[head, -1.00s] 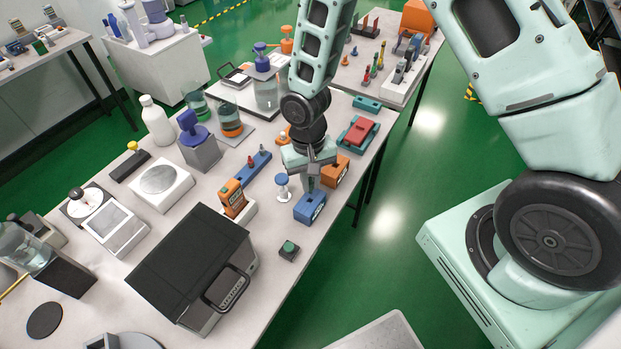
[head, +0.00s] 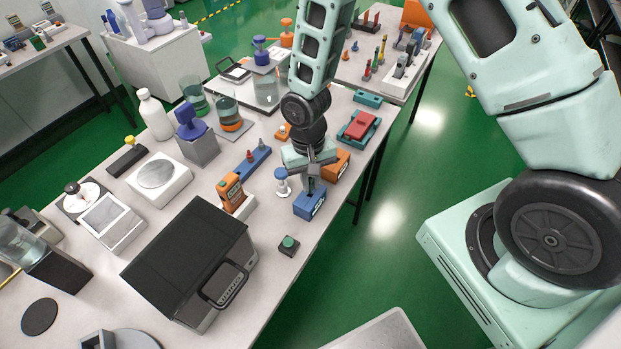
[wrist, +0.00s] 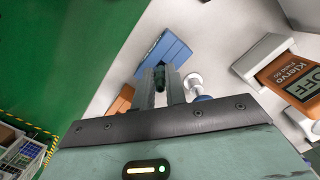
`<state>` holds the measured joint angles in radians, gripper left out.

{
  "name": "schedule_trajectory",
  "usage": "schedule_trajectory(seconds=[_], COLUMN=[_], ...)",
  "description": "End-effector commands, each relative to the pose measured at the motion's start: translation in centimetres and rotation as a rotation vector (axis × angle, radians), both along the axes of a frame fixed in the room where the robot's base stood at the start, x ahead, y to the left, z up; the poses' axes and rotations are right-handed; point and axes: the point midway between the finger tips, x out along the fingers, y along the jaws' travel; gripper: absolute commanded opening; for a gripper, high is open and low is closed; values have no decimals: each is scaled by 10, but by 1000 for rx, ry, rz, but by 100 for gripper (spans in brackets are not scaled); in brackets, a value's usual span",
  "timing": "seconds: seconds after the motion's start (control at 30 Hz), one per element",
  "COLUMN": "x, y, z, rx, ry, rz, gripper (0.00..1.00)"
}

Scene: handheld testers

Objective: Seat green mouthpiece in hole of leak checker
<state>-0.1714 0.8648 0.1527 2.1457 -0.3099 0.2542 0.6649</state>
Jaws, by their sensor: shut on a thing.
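My gripper (head: 313,184) points down beside the blue box (head: 310,205), close to the table's right edge. In the wrist view, my gripper (wrist: 163,86) is shut on a small dark green piece, the green mouthpiece (wrist: 160,76), which shows between the fingertips. The blue box (wrist: 172,50) lies just beyond the fingertips in that view. Its hole is not clear, and I cannot tell whether the mouthpiece touches it. No leak checker label is readable. An orange tester (head: 231,193) stands to the left; its screen reads OFF in the wrist view (wrist: 300,88).
Open floor lies right of the table edge.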

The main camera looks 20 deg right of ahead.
Motion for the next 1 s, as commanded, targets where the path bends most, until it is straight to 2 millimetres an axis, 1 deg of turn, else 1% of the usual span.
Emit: schedule_trajectory(seconds=[1.0], x=[0], y=[0], z=[-25], rx=[-1], ry=[0], rz=[0], gripper=[0])
